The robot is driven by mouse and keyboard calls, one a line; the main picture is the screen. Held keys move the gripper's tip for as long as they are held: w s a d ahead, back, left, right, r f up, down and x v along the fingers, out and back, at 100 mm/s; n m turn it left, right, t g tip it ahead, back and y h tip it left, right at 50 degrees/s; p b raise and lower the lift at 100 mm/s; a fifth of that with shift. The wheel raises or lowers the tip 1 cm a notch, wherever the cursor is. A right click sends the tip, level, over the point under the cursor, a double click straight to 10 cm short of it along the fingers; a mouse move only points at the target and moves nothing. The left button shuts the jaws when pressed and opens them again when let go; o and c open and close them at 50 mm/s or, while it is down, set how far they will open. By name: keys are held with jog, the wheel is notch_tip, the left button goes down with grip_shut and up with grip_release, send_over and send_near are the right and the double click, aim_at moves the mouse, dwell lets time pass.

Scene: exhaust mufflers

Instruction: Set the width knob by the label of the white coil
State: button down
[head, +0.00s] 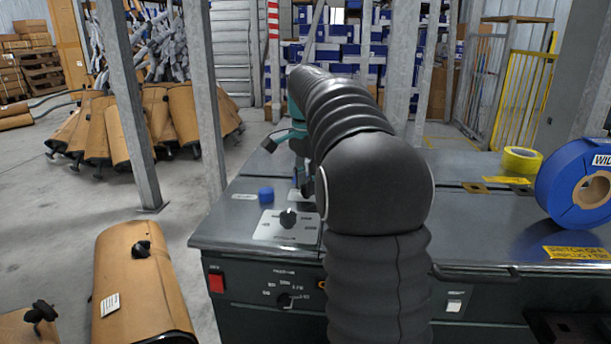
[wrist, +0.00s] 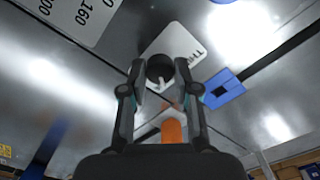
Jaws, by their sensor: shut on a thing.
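In the wrist view my gripper (wrist: 160,78) has its two fingers on either side of a black round knob (wrist: 160,66) with a pale pointer mark, and is shut on it. The knob sits on a white label plate (wrist: 187,42) with dark letters, partly hidden. In the head view my gripper (head: 303,182) is mostly hidden behind my arm. A blue coil (head: 560,188) with a white label (head: 601,160) stands at the right; its lettering is cut off by the frame edge. I see no white coil.
Another black knob (head: 288,218) is on a plate near the bench's (head: 225,222) left end, beside a blue cap (head: 266,194). A yellow roll (head: 522,160) lies on the bench top. Mufflers (head: 135,280) stand at the left. A blue clip-like piece (wrist: 222,88) is near my right finger.

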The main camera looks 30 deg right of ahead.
jog(key=n+p, duration=0.2)
jog(key=n, duration=0.1)
jog(key=n+p, duration=0.1)
jog(key=shift+r+n+p, duration=0.25)
jog(key=shift+n+p, duration=0.05)
jog(key=shift+p, duration=0.1)
jog(key=n+p, duration=0.2)
jog(key=n, duration=0.1)
jog(key=shift+w+f+n, duration=0.1)
jog(key=shift+n, duration=0.2)
jog(key=n+p, duration=0.1)
jog(key=n, duration=0.2)
jog(key=shift+n, duration=0.3)
jog(key=shift+f+n, duration=0.1)
jog(key=shift+n, duration=1.7)
jog(key=c, duration=0.9)
grip_release()
jog(key=shift+o, duration=0.2)
